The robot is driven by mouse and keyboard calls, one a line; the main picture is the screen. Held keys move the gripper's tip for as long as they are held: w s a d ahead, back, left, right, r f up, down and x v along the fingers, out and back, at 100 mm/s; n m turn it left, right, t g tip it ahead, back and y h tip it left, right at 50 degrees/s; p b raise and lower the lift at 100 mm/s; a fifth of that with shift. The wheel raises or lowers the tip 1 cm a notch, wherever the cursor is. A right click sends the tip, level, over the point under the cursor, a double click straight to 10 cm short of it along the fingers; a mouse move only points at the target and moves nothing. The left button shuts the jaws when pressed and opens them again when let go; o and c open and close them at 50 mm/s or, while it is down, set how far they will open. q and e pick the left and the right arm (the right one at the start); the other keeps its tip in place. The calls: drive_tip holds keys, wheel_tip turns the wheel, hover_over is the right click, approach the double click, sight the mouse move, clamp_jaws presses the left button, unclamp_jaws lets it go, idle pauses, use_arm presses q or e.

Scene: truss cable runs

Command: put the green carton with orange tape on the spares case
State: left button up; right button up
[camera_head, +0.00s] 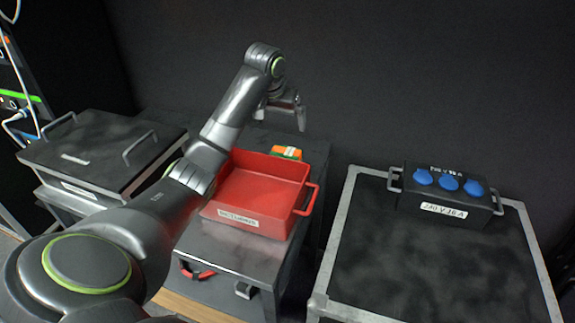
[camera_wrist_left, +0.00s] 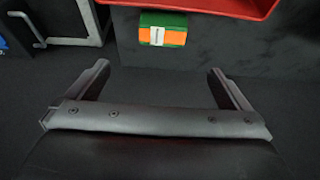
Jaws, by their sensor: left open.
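The green carton with orange tape (camera_head: 287,153) sits just behind the far wall of the red tray, partly hidden by it in the head view. In the left wrist view the carton (camera_wrist_left: 162,29) is upright in the picture, with a white label, beside the red tray. My left gripper (camera_head: 282,119) is open and empty, above and behind the carton. Its two fingers (camera_wrist_left: 158,72) are apart, with the carton beyond their tips. No readable label says which case is the spares case. A dark case with two handles (camera_head: 98,150) stands at the left. My right gripper is not in view.
The red tray (camera_head: 252,196), labelled RETURNS, stands on a grey stand. A dark, silver-edged case (camera_head: 430,270) at the right carries a black socket box (camera_head: 448,197) with blue caps at its back; its front top is clear. A dark wall rises behind.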

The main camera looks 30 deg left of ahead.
use_arm(q)
drive_tip(key=f, duration=0.1)
approach(286, 152)
drive_tip(key=x, duration=0.5)
drive_tip(key=shift+d+f, duration=0.15)
drive_tip(key=shift+d, duration=0.1)
drive_tip(key=shift+a+x, duration=0.15)
drive_tip(key=shift+x, duration=1.4)
drive_tip(key=shift+a+x, duration=0.15)
drive_tip(key=shift+x, duration=1.4)
drive_tip(key=c, duration=1.1)
